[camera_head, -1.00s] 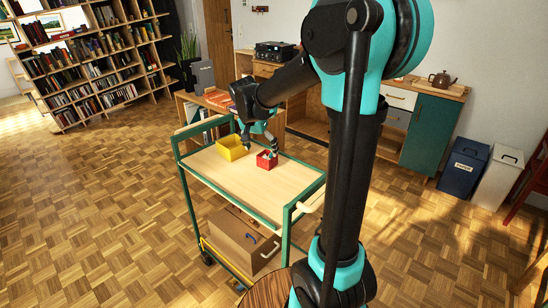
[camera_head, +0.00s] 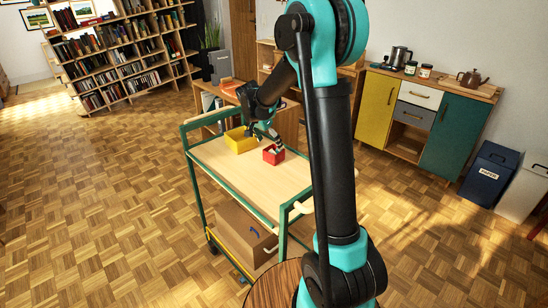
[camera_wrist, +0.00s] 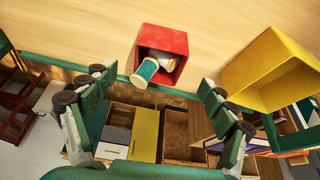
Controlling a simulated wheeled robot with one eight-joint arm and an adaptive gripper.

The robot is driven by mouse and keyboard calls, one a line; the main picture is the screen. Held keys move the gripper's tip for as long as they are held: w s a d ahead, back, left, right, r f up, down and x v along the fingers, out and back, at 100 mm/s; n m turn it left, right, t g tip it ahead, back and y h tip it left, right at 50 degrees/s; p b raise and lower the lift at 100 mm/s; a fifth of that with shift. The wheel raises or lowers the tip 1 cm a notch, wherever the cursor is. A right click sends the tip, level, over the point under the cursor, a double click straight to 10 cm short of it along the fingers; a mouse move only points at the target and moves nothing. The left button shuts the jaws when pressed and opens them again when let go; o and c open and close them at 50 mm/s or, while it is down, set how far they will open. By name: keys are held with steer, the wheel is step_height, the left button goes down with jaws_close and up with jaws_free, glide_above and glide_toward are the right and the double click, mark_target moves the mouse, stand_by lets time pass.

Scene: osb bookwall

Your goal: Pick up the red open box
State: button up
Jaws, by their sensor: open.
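The red open box (camera_head: 272,156) stands on the wooden top of a green-framed trolley (camera_head: 235,172). In the wrist view the red box (camera_wrist: 177,38) is at the top centre, its open side facing the camera. A green and white spool-like object (camera_wrist: 147,70) and something pale lie in it. My gripper (camera_head: 264,137) is open and empty, just above and beside the box. In the wrist view the fingers of my gripper (camera_wrist: 156,80) are spread to the left and right below the box. Whether a finger touches the box I cannot tell.
A yellow open box (camera_head: 238,143) stands close by, left of the red one; it also shows at right in the wrist view (camera_wrist: 268,65). The front of the trolley top is clear. A cardboard box (camera_head: 240,235) sits on the lower shelf. Cabinets (camera_head: 405,125) stand behind.

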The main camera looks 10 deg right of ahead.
mark_target(274, 152)
steer(key=shift+x, duration=3.5)
steer(key=shift+d, duration=0.1)
steer(key=c, duration=1.2)
steer(key=shift+r, duration=0.15)
